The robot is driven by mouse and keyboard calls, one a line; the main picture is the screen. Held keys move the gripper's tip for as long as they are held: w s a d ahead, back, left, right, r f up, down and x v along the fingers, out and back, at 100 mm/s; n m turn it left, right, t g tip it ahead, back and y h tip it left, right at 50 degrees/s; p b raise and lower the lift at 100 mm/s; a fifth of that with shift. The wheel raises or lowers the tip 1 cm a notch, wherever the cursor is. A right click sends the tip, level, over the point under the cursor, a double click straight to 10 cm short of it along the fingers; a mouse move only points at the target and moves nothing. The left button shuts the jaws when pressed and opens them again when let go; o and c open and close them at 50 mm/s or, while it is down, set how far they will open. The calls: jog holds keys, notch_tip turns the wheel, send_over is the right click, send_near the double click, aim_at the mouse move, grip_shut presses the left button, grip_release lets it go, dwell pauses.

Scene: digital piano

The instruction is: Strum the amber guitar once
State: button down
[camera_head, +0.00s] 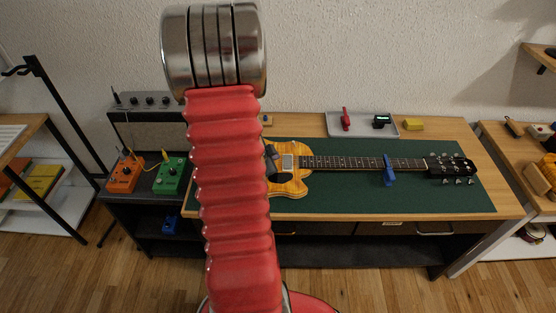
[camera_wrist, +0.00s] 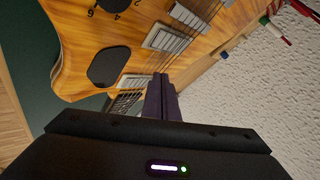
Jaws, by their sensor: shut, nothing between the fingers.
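The amber guitar (camera_head: 292,187) lies flat on a green mat (camera_head: 330,204), its neck pointing right. My own red arm hides the left part of its body in the head view. A blue clamp-like piece (camera_head: 388,171) sits across the neck. In the wrist view the guitar's amber body (camera_wrist: 85,35), strings and pickups fill the upper left and middle. My gripper (camera_wrist: 161,80) is shut and empty, its fingertips over the string area between the pickups. I cannot tell whether the tips touch the strings.
A grey tray (camera_head: 362,133) behind the neck holds a red item (camera_head: 346,118) and a small dark device (camera_head: 381,120). A yellow block (camera_head: 413,124) lies beside it. Orange (camera_head: 125,174) and green (camera_head: 169,176) pedals stand at left before an amplifier (camera_head: 150,135). Shelves flank the bench.

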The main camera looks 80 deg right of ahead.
jog(key=shift+f, duration=0.15)
dwell(0.3)
jog(key=shift+r, duration=1)
jog(key=shift+r, duration=0.1)
notch_tip(320, 180, up, 5)
jog(key=shift+f, duration=0.1)
dwell(1.1)
